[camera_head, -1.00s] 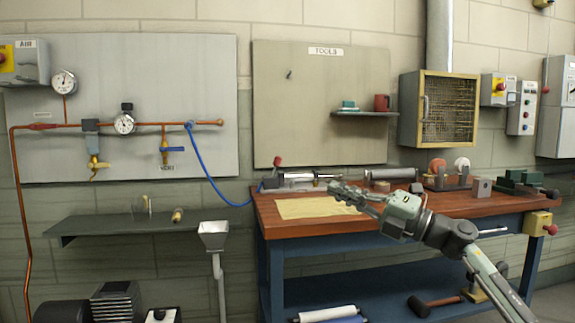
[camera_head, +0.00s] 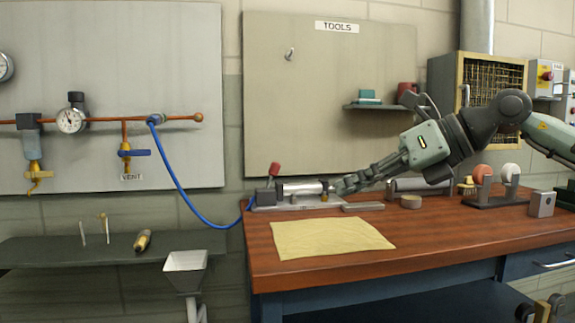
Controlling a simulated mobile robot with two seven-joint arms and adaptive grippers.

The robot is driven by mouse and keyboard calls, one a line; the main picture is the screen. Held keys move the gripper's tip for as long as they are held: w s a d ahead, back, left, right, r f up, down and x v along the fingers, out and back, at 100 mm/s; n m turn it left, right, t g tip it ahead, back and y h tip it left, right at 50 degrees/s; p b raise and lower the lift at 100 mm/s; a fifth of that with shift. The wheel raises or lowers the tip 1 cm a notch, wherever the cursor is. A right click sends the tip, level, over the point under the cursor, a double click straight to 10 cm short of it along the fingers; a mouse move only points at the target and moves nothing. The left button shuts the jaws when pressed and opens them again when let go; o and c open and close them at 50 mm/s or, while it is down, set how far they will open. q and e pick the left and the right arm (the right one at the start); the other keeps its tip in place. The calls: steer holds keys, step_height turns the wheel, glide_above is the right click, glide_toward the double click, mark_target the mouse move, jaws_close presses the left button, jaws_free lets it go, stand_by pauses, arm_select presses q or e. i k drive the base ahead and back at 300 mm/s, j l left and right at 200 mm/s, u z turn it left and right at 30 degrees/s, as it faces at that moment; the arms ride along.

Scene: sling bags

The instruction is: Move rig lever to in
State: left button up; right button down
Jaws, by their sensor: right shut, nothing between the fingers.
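The test rig (camera_head: 298,190) sits at the back left of the wooden bench, with a silver cylinder lying along its base. A lever with a red knob (camera_head: 275,169) stands upright at the rig's left end, above a dark block. My right gripper (camera_head: 342,187) reaches in from the right and is shut, with nothing in it. Its fingertips are at the right end of the rig's cylinder, well right of the lever. I cannot tell whether they touch the rig. My left gripper is not in view.
A blue hose (camera_head: 190,205) runs from the wall pipe to the rig's left end. A yellow cloth (camera_head: 330,237) lies flat in front of the rig. A round tin (camera_head: 410,201) and a buffing grinder (camera_head: 497,190) stand to the right. The front of the bench is clear.

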mark_target(274, 171)
steer(key=i, duration=1.05)
